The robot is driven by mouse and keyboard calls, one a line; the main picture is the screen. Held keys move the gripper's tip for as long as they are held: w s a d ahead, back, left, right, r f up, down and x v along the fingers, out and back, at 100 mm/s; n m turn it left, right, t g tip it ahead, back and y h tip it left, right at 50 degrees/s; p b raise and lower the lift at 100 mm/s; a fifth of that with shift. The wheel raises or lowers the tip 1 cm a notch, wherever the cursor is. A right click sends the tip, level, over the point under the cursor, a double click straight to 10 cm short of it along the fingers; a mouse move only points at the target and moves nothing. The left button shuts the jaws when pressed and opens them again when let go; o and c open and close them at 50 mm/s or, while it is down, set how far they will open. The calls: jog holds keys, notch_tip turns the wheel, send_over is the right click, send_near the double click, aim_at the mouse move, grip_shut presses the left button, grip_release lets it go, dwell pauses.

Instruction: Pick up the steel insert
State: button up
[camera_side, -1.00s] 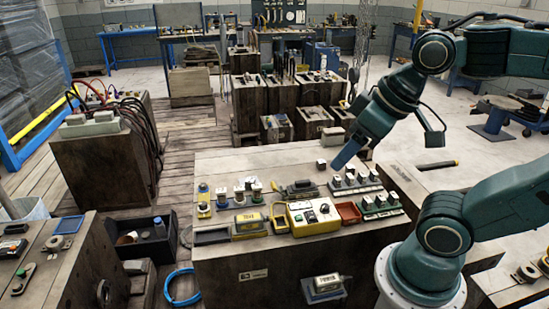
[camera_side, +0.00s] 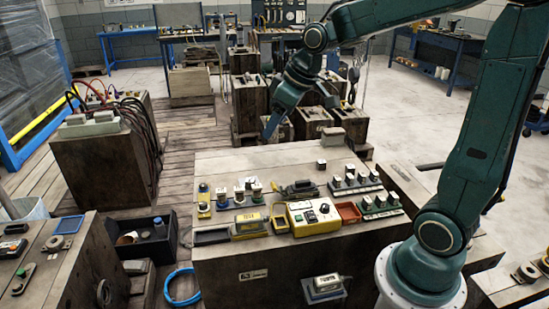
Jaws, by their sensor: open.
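A small block with a pale top (camera_side: 321,164) sits on the near mould block's top (camera_side: 225,165), towards its back right. It may be the steel insert, but it is too small to be sure. My gripper (camera_side: 269,134) points down near the back edge of that mould block, to the left of and behind the small block. The jaws are open and apart from the small block. I see nothing held between them, though the tips are small and dark here.
A yellow control box (camera_side: 312,217), a red tray (camera_side: 348,212) and racks of pale-topped pieces (camera_side: 355,182) crowd the mould block's front and right. Several dark mould blocks (camera_side: 312,122) stand behind. The top's back left is clear.

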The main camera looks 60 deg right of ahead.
jog(key=w+d+f+n, duration=0.1)
jog(key=w+d+f, duration=0.8)
jog(key=w, duration=0.1)
jog(key=n+t+y, duration=0.1)
jog(key=y, duration=0.1)
send_near(250, 180)
jog(key=d+v, duration=0.1)
jog(key=v, duration=0.3)
jog(key=shift+w+a+f, duration=0.2)
jog(key=shift+w, duration=0.05)
jog(key=shift+f, duration=0.1)
jog(key=shift+x, duration=4.15)
jog(key=shift+w+a+f, duration=0.1)
jog(key=shift+x, duration=2.45)
jog(key=shift+a, duration=0.15)
